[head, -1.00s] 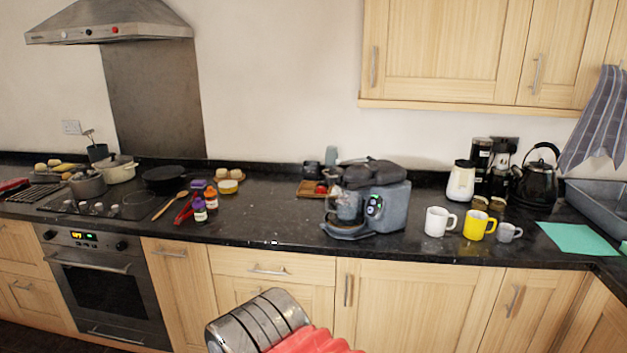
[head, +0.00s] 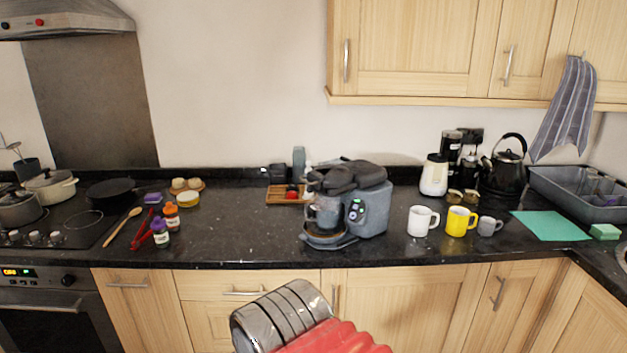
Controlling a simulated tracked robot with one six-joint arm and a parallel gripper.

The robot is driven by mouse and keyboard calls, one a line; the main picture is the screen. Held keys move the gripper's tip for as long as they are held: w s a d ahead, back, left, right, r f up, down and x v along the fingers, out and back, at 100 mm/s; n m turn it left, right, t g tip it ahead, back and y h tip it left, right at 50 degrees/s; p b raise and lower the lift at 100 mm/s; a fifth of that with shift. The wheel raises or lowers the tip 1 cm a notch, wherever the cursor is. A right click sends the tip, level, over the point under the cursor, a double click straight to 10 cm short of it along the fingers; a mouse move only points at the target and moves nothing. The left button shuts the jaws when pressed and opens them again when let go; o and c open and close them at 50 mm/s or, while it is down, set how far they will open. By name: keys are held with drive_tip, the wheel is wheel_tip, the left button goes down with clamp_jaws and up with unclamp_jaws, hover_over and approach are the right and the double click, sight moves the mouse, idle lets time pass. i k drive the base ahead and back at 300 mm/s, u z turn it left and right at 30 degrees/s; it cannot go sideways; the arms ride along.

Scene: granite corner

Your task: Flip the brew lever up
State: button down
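A grey coffee machine (head: 368,213) stands on the black granite counter, near the middle of the head view. A dark carafe or cup (head: 327,212) sits at its left side over a round base. Its side panel has small lit green and white controls (head: 355,211). I cannot make out the brew lever for certain at this size. Part of my arm, a metal-ringed joint and a red sleeve, shows at the bottom centre, below the counter edge and apart from the machine. My gripper's fingers are not in view.
A white mug (head: 422,221), a yellow mug (head: 460,221) and a small grey cup (head: 489,226) stand right of the machine. A wooden tray (head: 283,196) is behind it to the left. The counter (head: 240,230) left of the machine is clear.

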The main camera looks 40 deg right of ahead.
sight(338, 175)
drive_tip(key=z, duration=0.25)
drive_tip(key=i, duration=0.8)
drive_tip(key=u, duration=0.5)
drive_tip(key=i, duration=0.65)
drive_tip(key=u, duration=0.5)
